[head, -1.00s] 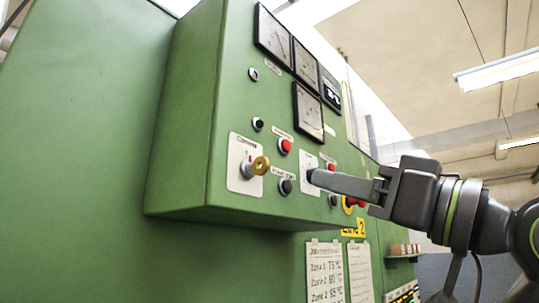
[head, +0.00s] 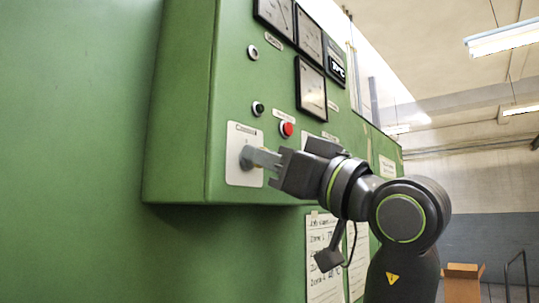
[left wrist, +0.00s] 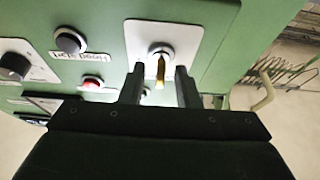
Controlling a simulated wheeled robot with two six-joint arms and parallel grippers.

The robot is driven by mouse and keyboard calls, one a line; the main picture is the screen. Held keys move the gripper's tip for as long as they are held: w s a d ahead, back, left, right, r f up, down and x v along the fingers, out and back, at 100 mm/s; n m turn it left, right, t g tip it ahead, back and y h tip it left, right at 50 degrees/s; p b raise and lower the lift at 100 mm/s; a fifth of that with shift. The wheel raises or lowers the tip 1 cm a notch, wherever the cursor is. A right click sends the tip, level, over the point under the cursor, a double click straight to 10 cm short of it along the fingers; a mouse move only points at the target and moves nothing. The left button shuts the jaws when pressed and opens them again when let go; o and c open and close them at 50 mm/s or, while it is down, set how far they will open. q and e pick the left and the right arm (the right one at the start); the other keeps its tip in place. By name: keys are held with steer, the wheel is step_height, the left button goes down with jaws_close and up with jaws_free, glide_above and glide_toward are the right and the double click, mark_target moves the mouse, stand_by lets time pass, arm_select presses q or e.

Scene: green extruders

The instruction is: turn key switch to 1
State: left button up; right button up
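The key switch (head: 246,157) sits on a white plate (head: 243,181) at the lower left of the green control box. In the head view my left gripper (head: 262,158) is at the switch, its fingers pointing left at it and hiding most of the brass key. In the left wrist view the brass key (left wrist: 160,71) sticks out from the switch's round base. My left gripper's two fingers (left wrist: 160,86) stand on either side of the key, with a gap on each side. They are open and do not appear to touch it.
A red button (head: 286,129) and a black knob (head: 258,108) sit above the switch. The left wrist view shows a black button (left wrist: 70,40) and a dark knob (left wrist: 15,66) nearby. Paper sheets (head: 321,252) hang below the box. A cardboard box (head: 462,283) stands at lower right.

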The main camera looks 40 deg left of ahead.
arm_select(q)
jaws_close()
steer(key=m+t+b, duration=0.1)
steer(key=m, duration=0.1)
steer(key=shift+s+f+m+t, duration=0.1)
steer(key=shift+m+t, duration=0.2)
steer(key=shift+m, duration=0.1)
steer(key=m+t+h+b, duration=0.1)
steer(key=m+t+b, duration=0.1)
steer(key=m, duration=0.3)
steer(key=m+t+h+b, duration=0.1)
steer(key=m, duration=0.1)
steer(key=m+t+h+b, duration=0.1)
steer(key=m, duration=0.2)
steer(key=shift+s+m+t, duration=0.1)
steer(key=shift+m+t, duration=0.2)
steer(key=shift+m+h+b, duration=0.6)
steer(key=shift+m+b, duration=0.25)
steer(key=shift+m, duration=0.45)
steer(key=shift+r, duration=0.2)
